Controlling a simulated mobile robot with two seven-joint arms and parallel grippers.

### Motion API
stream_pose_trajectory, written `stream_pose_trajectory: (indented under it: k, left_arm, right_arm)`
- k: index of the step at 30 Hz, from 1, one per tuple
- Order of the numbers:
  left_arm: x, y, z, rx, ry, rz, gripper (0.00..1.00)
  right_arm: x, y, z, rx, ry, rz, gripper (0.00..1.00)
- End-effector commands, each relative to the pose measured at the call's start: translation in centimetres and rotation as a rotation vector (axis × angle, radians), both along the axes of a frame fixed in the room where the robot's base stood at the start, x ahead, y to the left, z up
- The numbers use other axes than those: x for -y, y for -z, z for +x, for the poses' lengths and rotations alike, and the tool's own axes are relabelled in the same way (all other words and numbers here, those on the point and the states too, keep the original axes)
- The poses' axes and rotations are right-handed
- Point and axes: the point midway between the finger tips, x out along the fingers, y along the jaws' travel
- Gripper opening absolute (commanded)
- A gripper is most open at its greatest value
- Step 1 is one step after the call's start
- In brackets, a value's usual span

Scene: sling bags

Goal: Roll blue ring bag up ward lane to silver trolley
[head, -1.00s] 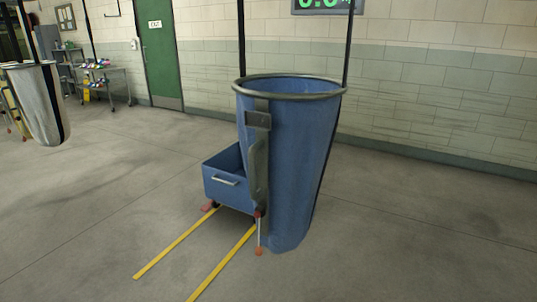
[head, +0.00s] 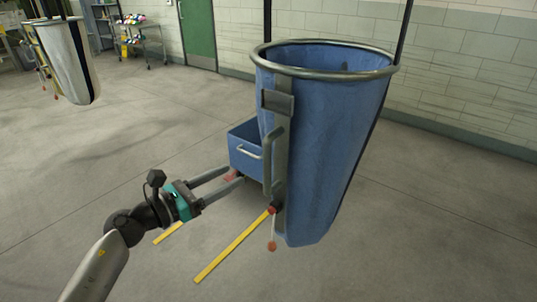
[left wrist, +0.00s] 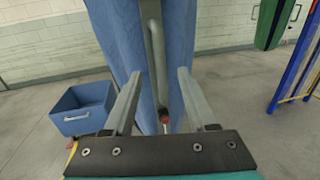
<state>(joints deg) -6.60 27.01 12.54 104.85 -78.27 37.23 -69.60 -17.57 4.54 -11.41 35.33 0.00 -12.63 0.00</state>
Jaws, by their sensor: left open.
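The blue ring bag (head: 330,140) hangs from dark straps by a metal ring (head: 325,72), right of centre in the head view. A grey vertical handle (head: 270,160) runs down its front. My left gripper (head: 236,174) is open and empty, just left of the handle, fingers pointing toward it. In the left wrist view the handle (left wrist: 157,60) shows between the open fingers, beyond their tips and apart from them. A red-tipped cord (head: 272,228) hangs below the handle. A grey metal trolley (head: 144,42) with colourful items stands far back left.
A blue bin (head: 245,150) with a pale handle stands close behind the bag. Yellow strips (head: 230,248) mark the floor. A second, whitish bag (head: 68,60) hangs at far left. The floor between is open. A green door (head: 197,32) is behind.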

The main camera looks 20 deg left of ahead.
Motion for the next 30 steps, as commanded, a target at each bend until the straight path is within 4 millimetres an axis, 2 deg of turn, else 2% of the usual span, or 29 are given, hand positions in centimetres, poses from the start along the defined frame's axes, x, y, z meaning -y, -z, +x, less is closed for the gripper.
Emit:
stream_pose_trajectory:
  k: [3,18,24,30]
  left_arm:
    - [1.1,-0.2,1.9,0.002,0.000,-0.004,0.57]
    - [5.2,-0.1,8.6,-0.001,-0.001,-0.007,0.57]
    - [6.1,0.0,10.0,-0.002,-0.001,-0.006,0.57]
    - [6.2,0.0,10.3,-0.001,-0.001,-0.004,0.57]
  right_arm:
    - [0.0,-0.4,-0.1,-0.001,0.000,0.000,0.00]
    - [0.0,-0.8,0.6,0.010,-0.001,0.000,0.00]
    - [0.0,-0.8,0.7,0.011,-0.002,0.000,0.00]
    - [0.0,-0.8,0.7,0.012,-0.002,0.000,0.00]
